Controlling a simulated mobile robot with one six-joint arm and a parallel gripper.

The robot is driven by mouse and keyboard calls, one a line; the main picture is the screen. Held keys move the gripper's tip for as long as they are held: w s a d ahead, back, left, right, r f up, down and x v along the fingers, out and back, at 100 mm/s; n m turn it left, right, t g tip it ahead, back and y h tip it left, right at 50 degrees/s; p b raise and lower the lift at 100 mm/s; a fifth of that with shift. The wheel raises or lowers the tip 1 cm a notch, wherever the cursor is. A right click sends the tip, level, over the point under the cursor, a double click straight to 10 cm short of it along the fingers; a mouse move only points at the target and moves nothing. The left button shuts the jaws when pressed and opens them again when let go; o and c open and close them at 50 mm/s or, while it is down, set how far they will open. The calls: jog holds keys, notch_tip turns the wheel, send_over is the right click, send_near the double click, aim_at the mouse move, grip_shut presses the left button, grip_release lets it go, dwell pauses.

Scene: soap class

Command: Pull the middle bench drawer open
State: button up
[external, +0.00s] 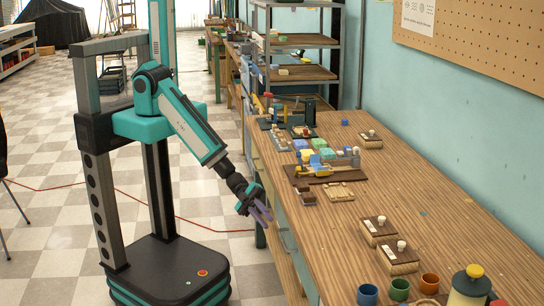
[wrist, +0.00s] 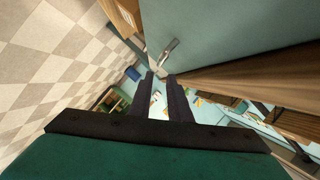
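The wooden bench (external: 440,225) runs along the wall, with a teal front panel (external: 284,236) under its top. In the wrist view a teal drawer front (wrist: 225,30) fills the top, with a slim metal handle (wrist: 168,50) on it. The drawer front looks shut; I cannot tell which drawer it is. My gripper (external: 263,213) is beside the bench front, just below the top's edge. In the wrist view its two dark fingers (wrist: 161,76) are apart with nothing between them. The handle appears just beyond the fingertips; I cannot tell whether they touch it.
The bench top edge (wrist: 250,70) runs close beside the fingers. On the bench are soap blocks (external: 318,150), brown stamp boards (external: 396,255), coloured cups (external: 398,289) and a jar (external: 470,287). A shelf rack (external: 300,55) stands farther back. The checkered floor (external: 60,235) to the left is mostly clear.

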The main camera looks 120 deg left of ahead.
aim_at(281, 239)
jog(key=b+x, duration=0.9)
jog(key=x, duration=0.2)
jog(key=shift+w+b, duration=0.25)
jog(key=shift+b, duration=0.15)
jog(key=shift+x, duration=1.05)
jog(key=shift+s, duration=0.1)
grip_shut()
